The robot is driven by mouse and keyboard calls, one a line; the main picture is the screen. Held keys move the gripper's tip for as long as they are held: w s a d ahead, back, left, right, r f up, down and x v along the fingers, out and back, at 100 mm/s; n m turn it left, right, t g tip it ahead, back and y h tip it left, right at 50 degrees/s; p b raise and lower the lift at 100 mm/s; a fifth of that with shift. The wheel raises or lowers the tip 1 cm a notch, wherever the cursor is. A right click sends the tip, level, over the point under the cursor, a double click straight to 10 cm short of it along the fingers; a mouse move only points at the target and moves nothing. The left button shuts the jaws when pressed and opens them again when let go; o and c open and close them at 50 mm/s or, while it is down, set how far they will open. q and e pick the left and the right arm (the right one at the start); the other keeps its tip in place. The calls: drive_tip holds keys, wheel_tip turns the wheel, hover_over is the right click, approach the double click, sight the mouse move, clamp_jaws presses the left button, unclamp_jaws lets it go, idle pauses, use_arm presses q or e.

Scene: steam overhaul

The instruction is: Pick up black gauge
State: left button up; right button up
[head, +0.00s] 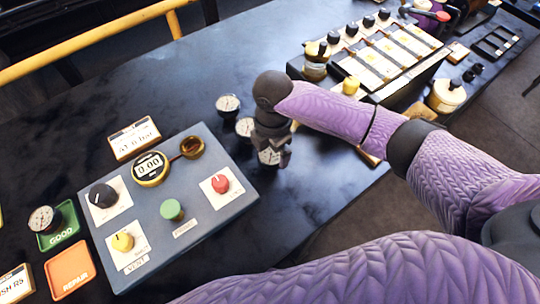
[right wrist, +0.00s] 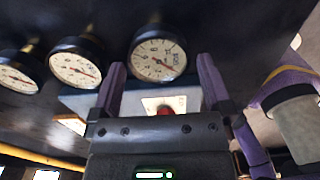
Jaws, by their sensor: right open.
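Three black gauges with white dials lie in a row on the dark table: a far one (head: 228,103), a middle one (head: 244,127) and a near one (head: 268,157). My right gripper (head: 276,150) is open and low over the near gauge, partly hiding it. In the right wrist view the near gauge (right wrist: 158,58) shows between and beyond the two open fingers (right wrist: 162,80); I cannot tell whether they touch it. The other two gauges (right wrist: 75,68) are left of the fingers there. My left gripper is not in view.
A grey test panel (head: 185,235) with knobs, buttons and a 0.00 display stands left of the gripper. An orange REPAIR tray (head: 70,271) lies at the lower left. A rack of white panels (head: 380,62) and a cream pot (head: 446,97) stand at the right.

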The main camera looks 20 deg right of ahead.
sight(271, 153)
wheel_tip(271, 153, down, 4)
drive_tip(key=shift+a+r+b, duration=0.1)
drive_tip(key=shift+a+b, duration=0.05)
drive_tip(key=shift+b, duration=0.3)
drive_tip(key=c, duration=1.2)
